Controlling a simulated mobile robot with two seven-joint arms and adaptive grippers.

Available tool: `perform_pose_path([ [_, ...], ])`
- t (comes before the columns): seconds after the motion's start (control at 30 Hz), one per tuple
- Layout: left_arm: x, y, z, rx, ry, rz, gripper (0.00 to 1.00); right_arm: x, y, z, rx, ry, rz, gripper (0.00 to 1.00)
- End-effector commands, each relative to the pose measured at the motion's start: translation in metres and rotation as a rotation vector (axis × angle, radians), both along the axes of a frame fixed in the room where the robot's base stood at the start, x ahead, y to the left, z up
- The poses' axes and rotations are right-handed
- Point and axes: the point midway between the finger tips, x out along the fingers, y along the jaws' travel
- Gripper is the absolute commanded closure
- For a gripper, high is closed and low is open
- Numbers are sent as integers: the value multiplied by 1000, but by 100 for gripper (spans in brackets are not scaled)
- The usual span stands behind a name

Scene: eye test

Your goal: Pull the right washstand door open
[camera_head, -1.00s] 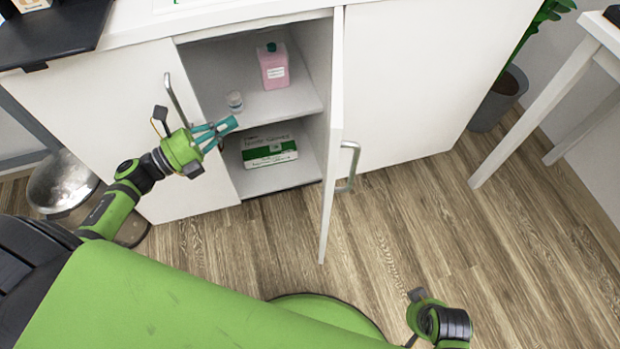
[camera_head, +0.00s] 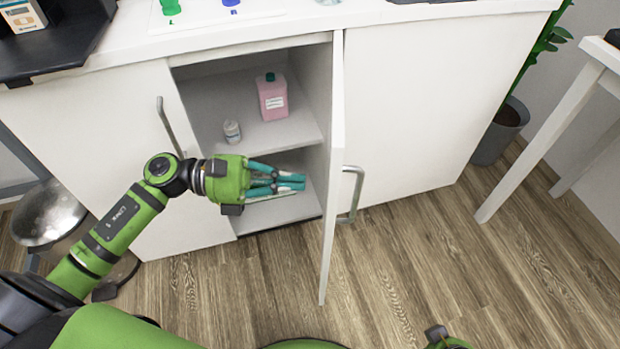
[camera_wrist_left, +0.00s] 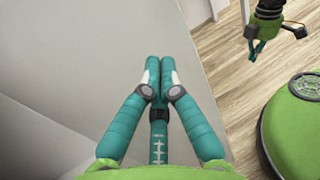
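The right washstand door (camera_head: 333,190) stands open, seen nearly edge-on in the head view, with its grey handle (camera_head: 352,195) on the outer face. Its pale inner face (camera_wrist_left: 90,60) appears to fill much of the left wrist view. My left gripper (camera_head: 300,182) is in front of the cabinet opening and points right toward the inner side of the door. Its teal fingertips (camera_wrist_left: 160,66) are together with nothing visible between them. Whether they touch the door is unclear. My right gripper (camera_wrist_left: 255,48) hangs at the upper right of the wrist view; its finger opening is unclear.
The left door (camera_head: 110,130) is closed. Inside, a pink bottle (camera_head: 272,98) and a small jar (camera_head: 232,131) stand on the upper shelf. My left gripper mostly hides a box lower down. A plant pot (camera_head: 500,130) and white table (camera_head: 545,120) stand right. Wooden floor ahead is clear.

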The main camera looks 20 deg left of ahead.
Motion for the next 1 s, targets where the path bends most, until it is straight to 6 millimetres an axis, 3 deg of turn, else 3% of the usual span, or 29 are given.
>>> perform_pose_path([
  [0.23,7,-28,1,-2,0,0,100,1,0,-7,-1,4,0,100],
  [0.77,9,-37,0,-1,4,11,100,1,1,-9,1,4,1,100],
  [1.0,15,-66,3,-2,7,112,100,-5,2,-48,0,37,7,100],
])
